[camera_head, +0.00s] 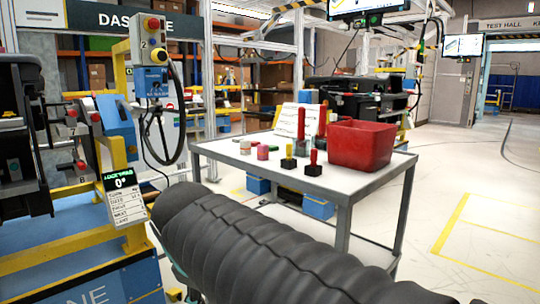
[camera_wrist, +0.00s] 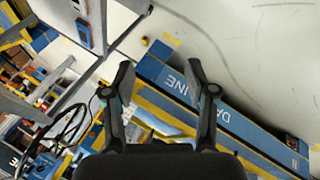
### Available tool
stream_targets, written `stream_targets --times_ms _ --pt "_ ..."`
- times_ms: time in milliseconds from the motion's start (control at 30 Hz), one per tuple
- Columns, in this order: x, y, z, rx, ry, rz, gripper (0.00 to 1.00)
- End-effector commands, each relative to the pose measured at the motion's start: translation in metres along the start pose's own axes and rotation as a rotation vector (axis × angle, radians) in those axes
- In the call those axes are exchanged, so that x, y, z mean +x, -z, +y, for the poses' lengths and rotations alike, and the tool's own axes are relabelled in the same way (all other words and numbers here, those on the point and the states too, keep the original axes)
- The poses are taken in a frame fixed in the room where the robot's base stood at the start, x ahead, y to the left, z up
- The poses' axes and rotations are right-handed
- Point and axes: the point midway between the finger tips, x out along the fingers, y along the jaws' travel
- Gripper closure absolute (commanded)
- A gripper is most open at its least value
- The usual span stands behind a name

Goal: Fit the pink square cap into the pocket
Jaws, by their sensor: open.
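A small pink piece (camera_head: 263,152) stands on the white top of the cart in the head view. It may be the pink square cap, but it is too small to tell its shape. I cannot make out the pocket in either view. A dark dashboard-like module (camera_head: 18,140) is cut off at the left edge of the head view. My gripper (camera_wrist: 160,72) shows in the wrist view with its two black fingers wide apart and nothing between them. It is away from the cart top, above a blue and yellow DASHLINE base (camera_wrist: 228,118).
The grey cart (camera_head: 345,187) also holds a red bin (camera_head: 360,145), black pieces with red or yellow stems (camera_head: 314,164), and a propped sheet (camera_head: 290,120). A yellow stand (camera_head: 115,160) with a control box (camera_head: 152,42) and hanging cable is at left. Floor at right is clear.

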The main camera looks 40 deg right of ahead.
Motion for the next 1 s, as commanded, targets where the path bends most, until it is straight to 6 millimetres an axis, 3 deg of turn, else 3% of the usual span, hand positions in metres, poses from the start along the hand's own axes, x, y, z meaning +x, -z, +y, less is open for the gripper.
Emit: stream_targets --times_ms 33,200,500,700,867,1000 --pt "0.0 0.012 0.027 -0.113 -0.043 -0.042 0.44" --pt "-0.01 0.043 0.117 -0.502 -0.17 -0.225 0.44" --pt "-0.028 0.09 0.253 -1.061 -0.245 -0.659 0.44" --pt "-0.038 0.105 0.302 -1.249 -0.206 -0.88 0.44" --pt "-0.041 0.107 0.317 -1.304 -0.182 -0.954 0.44" --pt "-0.032 0.099 0.328 -1.309 -0.176 -0.965 0.44"
